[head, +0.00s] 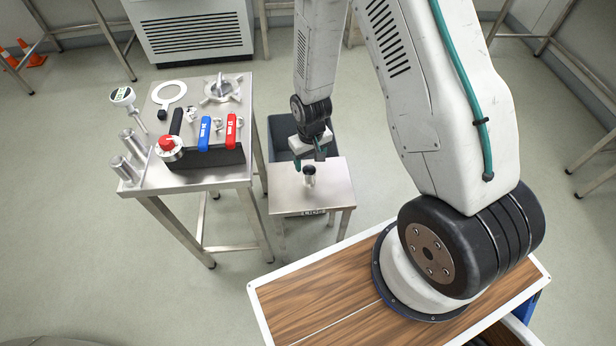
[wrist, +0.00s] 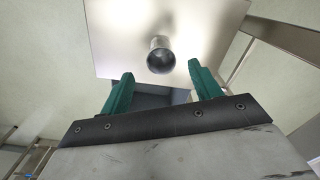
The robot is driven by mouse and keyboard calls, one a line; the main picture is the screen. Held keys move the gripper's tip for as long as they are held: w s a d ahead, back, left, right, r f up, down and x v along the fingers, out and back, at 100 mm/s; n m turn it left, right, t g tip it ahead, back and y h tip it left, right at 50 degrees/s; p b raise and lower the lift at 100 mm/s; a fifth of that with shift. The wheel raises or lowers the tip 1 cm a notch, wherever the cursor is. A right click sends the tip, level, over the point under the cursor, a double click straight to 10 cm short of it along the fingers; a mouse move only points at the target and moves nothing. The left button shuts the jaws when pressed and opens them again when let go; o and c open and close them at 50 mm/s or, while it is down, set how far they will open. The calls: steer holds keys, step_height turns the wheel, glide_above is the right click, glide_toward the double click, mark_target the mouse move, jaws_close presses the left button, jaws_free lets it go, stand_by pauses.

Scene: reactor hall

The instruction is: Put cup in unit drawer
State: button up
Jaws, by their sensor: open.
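The cup (head: 309,174) is a small metal cylinder with a dark opening, upright on a small steel table (head: 337,190). In the wrist view the cup (wrist: 160,56) shows beyond and between the fingertips. My gripper (head: 309,161) is open and empty, above the table at the cup's far side; its green fingers (wrist: 158,83) are apart and do not appear to touch the cup. A drawer (head: 517,331) of the wood-topped unit (head: 330,300) appears partly pulled out at the lower right; most of it is hidden or out of frame.
A grey bin (head: 282,135) stands behind the small table. A taller steel table (head: 187,187) at the left holds a valve block with blue and red handles (head: 204,134), a gauge (head: 122,96) and metal cylinders (head: 133,143). Open floor (head: 70,200) lies at the left.

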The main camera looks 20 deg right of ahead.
mark_target(309, 171)
steer(key=f, duration=0.6)
steer(key=shift+w+a+f, duration=0.1)
steer(key=shift+w+f, duration=0.1)
steer(key=shift+f, duration=0.2)
steer(key=c, duration=1.2)
steer(key=shift+o, duration=0.2)
steer(key=shift+r, duration=0.15)
